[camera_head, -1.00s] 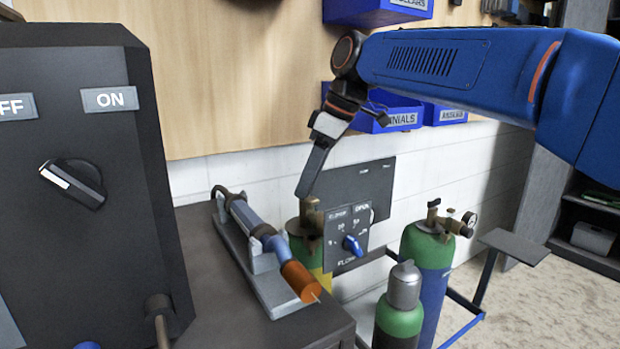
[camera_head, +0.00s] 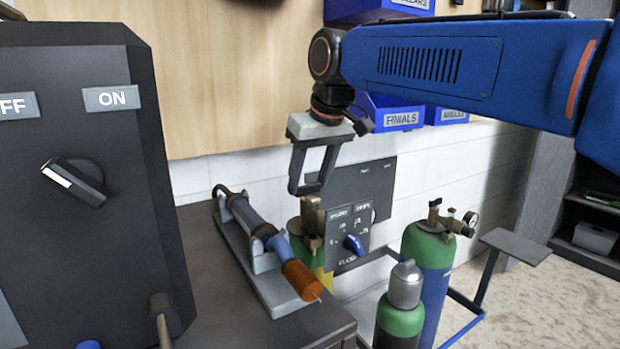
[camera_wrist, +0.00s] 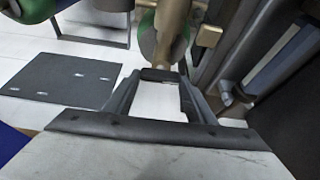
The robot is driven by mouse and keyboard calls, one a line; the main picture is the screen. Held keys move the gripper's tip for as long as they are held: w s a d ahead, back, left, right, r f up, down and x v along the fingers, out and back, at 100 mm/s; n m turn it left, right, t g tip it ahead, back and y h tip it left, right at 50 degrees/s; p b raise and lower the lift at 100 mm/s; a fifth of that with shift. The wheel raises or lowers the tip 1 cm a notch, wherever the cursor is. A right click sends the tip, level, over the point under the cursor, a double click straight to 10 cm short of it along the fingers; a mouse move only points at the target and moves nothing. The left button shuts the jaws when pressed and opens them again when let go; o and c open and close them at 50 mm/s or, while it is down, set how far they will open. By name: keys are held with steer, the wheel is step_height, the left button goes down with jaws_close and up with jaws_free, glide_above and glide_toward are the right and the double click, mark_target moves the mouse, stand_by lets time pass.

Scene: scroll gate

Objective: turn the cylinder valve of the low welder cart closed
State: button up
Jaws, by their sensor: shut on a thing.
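A brass cylinder valve (camera_head: 312,222) tops a green cylinder (camera_head: 298,246) with a yellow patch, behind the workbench. My gripper (camera_head: 306,190) reaches down from above, with its fingertips shut at the top of this valve. In the wrist view, the fingertips (camera_wrist: 160,75) meet at the brass valve (camera_wrist: 171,38), with the green cylinder beyond. The fingers hide the exact grip. A grey plate (camera_head: 349,230) beside the valve carries closed and open labels, a flow scale and a blue knob (camera_head: 354,244). The valve's turn position is hard to read.
A second cylinder (camera_head: 432,265) with a gauge (camera_head: 470,219) and a grey-capped cylinder (camera_head: 405,290) stand to the right. A torch (camera_head: 262,236) lies on a holder on the bench. A dark switch box (camera_head: 90,200) fills the left. Blue bins (camera_head: 400,115) hang behind my arm.

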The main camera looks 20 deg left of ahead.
stand_by(0.4)
steer(key=o, duration=1)
steer(key=shift+o, duration=0.2)
steer(key=v, duration=1.7)
steer(key=shift+s+r, duration=0.2)
steer(key=shift+a, duration=0.1)
